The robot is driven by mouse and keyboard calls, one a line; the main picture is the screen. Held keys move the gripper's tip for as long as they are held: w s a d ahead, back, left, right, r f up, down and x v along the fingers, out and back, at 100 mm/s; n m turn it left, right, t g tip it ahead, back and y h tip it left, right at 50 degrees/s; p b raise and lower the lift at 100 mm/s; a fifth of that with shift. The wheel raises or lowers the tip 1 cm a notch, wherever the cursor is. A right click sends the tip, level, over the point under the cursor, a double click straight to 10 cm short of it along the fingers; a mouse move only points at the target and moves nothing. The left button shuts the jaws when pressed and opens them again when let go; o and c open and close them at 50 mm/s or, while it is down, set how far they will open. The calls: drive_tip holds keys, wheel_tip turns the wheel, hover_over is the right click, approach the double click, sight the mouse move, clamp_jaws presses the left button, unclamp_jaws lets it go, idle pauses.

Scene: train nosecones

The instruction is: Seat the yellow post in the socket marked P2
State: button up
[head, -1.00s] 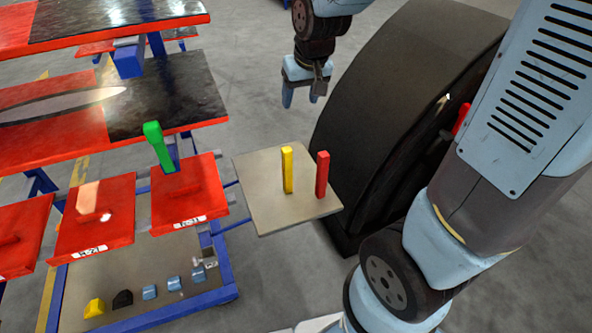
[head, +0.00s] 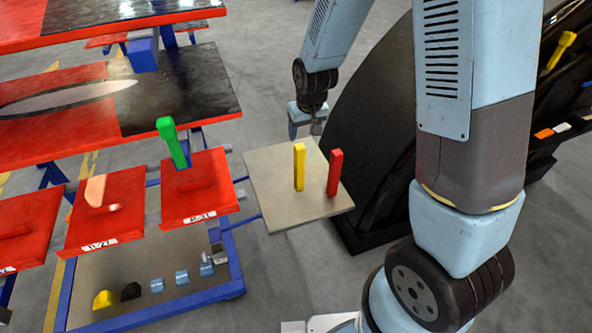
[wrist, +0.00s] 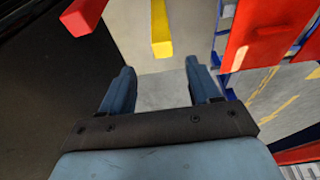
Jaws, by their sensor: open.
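The yellow post (head: 299,167) stands upright on a beige plate (head: 275,205), left of a red post (head: 335,172). My gripper (head: 305,131) is open and empty at the plate's far edge, behind the yellow post and apart from it. In the wrist view the yellow post (wrist: 161,28) shows ahead of the space between my open fingers (wrist: 160,88), with the red post (wrist: 84,16) to its left. Red socket panels stand left of the plate; their small labels (head: 199,218) are hard to read, so I cannot tell which is P2.
A green post (head: 172,142) stands tilted at the rightmost red panel (head: 205,180). A pale piece (head: 95,190) stands on the panel beside it. A large black curved body (head: 372,140) rises close right of the plate. Small blocks lie on the lower shelf (head: 150,260).

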sight(300, 147)
drive_tip(key=shift+a+x, duration=0.1)
drive_tip(key=shift+x, duration=2.6)
drive_tip(key=shift+a+x, duration=0.15)
drive_tip(key=shift+x, duration=2.5)
drive_tip(key=shift+s, duration=0.2)
clamp_jaws()
